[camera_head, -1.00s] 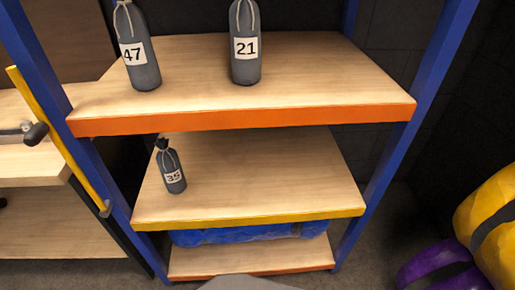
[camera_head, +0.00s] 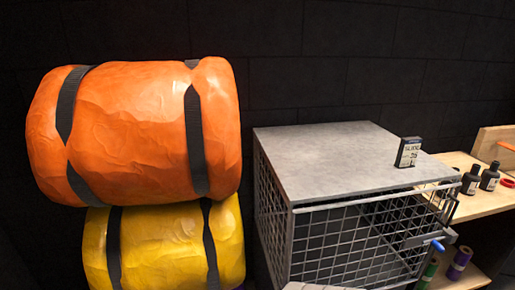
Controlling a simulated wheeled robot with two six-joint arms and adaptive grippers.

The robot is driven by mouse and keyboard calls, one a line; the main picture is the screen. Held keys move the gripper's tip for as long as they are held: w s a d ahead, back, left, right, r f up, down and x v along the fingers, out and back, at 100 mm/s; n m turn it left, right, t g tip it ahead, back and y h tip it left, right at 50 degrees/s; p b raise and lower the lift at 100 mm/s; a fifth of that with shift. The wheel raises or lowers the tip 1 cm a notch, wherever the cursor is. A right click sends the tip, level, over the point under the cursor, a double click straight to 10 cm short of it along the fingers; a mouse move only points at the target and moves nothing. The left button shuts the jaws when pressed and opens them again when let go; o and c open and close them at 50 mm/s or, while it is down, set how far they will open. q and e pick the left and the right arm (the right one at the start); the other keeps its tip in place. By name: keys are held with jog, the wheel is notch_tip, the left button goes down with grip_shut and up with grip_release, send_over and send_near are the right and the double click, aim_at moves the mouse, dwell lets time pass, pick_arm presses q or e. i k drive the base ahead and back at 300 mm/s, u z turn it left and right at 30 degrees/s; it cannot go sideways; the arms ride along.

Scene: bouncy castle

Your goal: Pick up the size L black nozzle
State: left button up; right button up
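I see no black nozzle that I can make out in the head view. Neither of my grippers is in view. A grey metal cage (camera_head: 320,160) with mesh sides stands in the middle right. A small dark box with a white label (camera_head: 408,152) stands upright on its top. A wooden shelf unit (camera_head: 468,205) at the right edge holds small black bottles (camera_head: 489,177) with pale labels. Items further right are cut off by the frame.
An orange strapped roll (camera_head: 135,130) lies on a yellow strapped roll (camera_head: 165,248) at the left. A blue-handled latch (camera_head: 437,245) is at the cage's front right. Green and purple rolls (camera_head: 460,260) stand on the lower shelf. A dark block wall is behind.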

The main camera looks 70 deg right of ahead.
aim_at(471, 180)
jog(key=z, duration=4.2)
jog(key=i, duration=0.55)
jog(key=z, duration=1.2)
jog(key=i, duration=2.2)
jog(key=u, duration=1.4)
jog(key=i, duration=0.85)
jog(key=u, duration=0.9)
